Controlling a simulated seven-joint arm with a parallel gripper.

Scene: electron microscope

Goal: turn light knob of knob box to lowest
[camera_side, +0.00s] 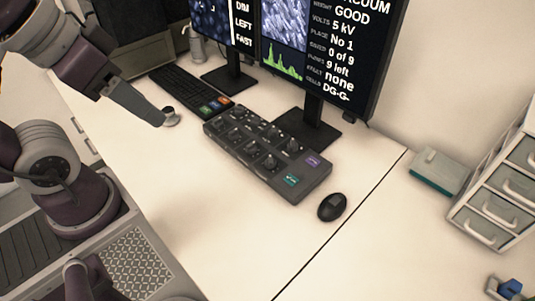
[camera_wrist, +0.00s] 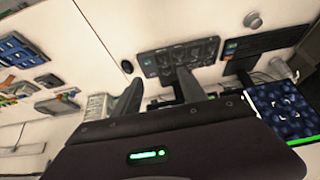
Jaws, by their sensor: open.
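The knob box (camera_side: 224,148) is a dark grey slab on the white desk with several dark knobs in rows, plus purple and green buttons at its near right end. Its knob labels are too small to read, so I cannot tell which is the light knob. The box also shows in the wrist view (camera_wrist: 146,57), beyond the fingers. My gripper (camera_side: 160,121) is in the air left of the box, apart from it. In the wrist view my gripper (camera_wrist: 160,82) has its two fingers spread with nothing between them. The left monitor (camera_side: 242,22) reads DIM, LEFT, FAST.
A keyboard (camera_side: 180,84) lies behind and left of the box. A small round grey object (camera_side: 171,117) is near my fingertips. A black mouse (camera_side: 332,207) lies right of the box. Monitor stands (camera_side: 318,128) are behind it. The desk in front is clear.

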